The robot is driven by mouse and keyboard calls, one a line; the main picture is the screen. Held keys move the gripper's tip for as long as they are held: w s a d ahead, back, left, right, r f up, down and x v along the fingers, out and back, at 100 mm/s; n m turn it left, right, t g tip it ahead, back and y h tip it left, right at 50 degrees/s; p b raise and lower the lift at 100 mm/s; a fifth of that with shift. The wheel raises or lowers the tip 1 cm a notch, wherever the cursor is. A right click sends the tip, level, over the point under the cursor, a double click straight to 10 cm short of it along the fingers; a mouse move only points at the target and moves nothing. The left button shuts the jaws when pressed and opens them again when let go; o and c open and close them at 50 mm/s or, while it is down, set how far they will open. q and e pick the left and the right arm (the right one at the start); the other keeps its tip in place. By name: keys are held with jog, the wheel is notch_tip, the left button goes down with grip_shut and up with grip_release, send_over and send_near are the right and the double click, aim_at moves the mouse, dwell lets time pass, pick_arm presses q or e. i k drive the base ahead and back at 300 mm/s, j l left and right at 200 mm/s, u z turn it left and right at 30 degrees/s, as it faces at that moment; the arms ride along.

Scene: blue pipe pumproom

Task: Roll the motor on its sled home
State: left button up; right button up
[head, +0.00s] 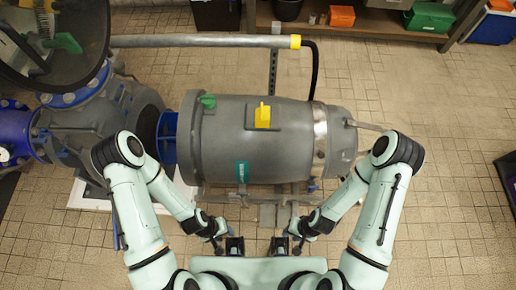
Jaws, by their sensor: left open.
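The motor (222,140) is a large grey cylinder lying on its side in the middle of the head view, with a yellow part and a green tab on top. Its sled (268,196) shows only in part below it. A blue coupling piece (168,137) is at the motor's left end, facing the dark round opening of the pump housing (148,112). I cannot tell whether they touch. My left gripper (224,238) is open, low in front of the sled. My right gripper (294,238) is beside it to the right; its fingers are too small to read.
A grey pipe (200,41) with a yellow end runs behind the motor. Blue piping (17,128) stands at the left. A shelf (385,27) with orange and green boxes is at the back. Tiled floor (450,130) is free at the right.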

aim_at(221, 144)
jog(key=k+l, duration=0.15)
jog(key=k, duration=0.15)
jog(key=k+l+u, duration=0.15)
jog(key=k, duration=0.15)
jog(key=k+l+u, duration=0.1)
jog(key=l, duration=0.2)
jog(key=k+l+u, duration=0.1)
jog(key=l, duration=0.25)
jog(key=k+l+u, duration=0.1)
jog(key=l+u, duration=0.3)
jog(key=l, duration=0.95)
jog(key=i+l, duration=0.25)
jog(key=i+l+u, duration=0.15)
jog(key=l, duration=0.25)
jog(key=i+j, duration=0.05)
jog(key=i, duration=0.05)
